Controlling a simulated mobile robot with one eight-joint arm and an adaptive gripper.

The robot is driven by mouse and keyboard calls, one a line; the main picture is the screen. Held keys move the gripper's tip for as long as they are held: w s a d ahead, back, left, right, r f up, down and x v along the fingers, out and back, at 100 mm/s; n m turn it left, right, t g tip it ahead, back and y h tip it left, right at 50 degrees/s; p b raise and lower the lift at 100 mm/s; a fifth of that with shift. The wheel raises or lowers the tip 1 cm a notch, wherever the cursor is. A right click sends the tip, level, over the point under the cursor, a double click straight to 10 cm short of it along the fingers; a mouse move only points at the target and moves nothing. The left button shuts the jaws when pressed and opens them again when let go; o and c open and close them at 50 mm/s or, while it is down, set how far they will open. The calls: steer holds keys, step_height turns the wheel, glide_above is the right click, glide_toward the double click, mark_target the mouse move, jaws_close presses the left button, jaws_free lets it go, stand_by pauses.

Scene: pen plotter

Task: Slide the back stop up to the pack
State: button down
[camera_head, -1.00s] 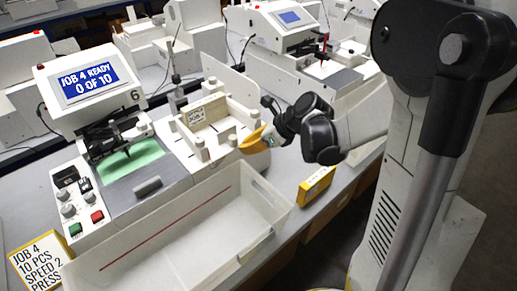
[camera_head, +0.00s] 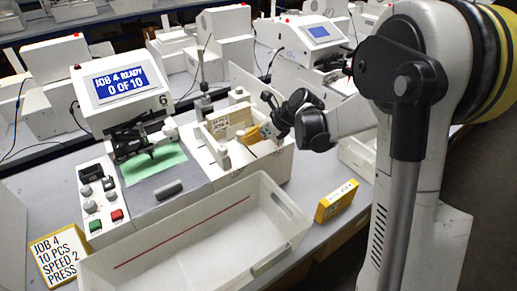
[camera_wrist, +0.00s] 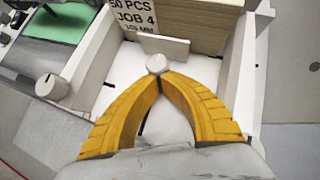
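The pack (camera_wrist: 180,15) is a thick tan stack with a label reading 50 PCS JOB 4, standing in the white feeder tray (camera_wrist: 88,60). The pack also shows in the head view (camera_head: 218,124). The back stop (camera_wrist: 165,47) is a small upright white plate in front of the pack, with a round white knob (camera_wrist: 157,64) on the near side. A gap between plate and pack cannot be judged. My gripper (camera_wrist: 159,78) has its yellow fingertips together right at the knob; whether they pinch it is unclear. In the head view, my gripper (camera_head: 252,136) is down inside the tray.
The plotter (camera_head: 125,82) stands left of the tray, its screen reading JOB 4 READY, 0 OF 10. A clear bin (camera_head: 205,228) lies in front. A yellow box (camera_head: 337,201) sits right of the bin, and a yellow-edged job card (camera_head: 60,257) at front left.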

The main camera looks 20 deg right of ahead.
steer(key=shift+w+a, duration=0.2)
steer(key=shift+w, duration=0.25)
steer(key=shift+r, duration=0.1)
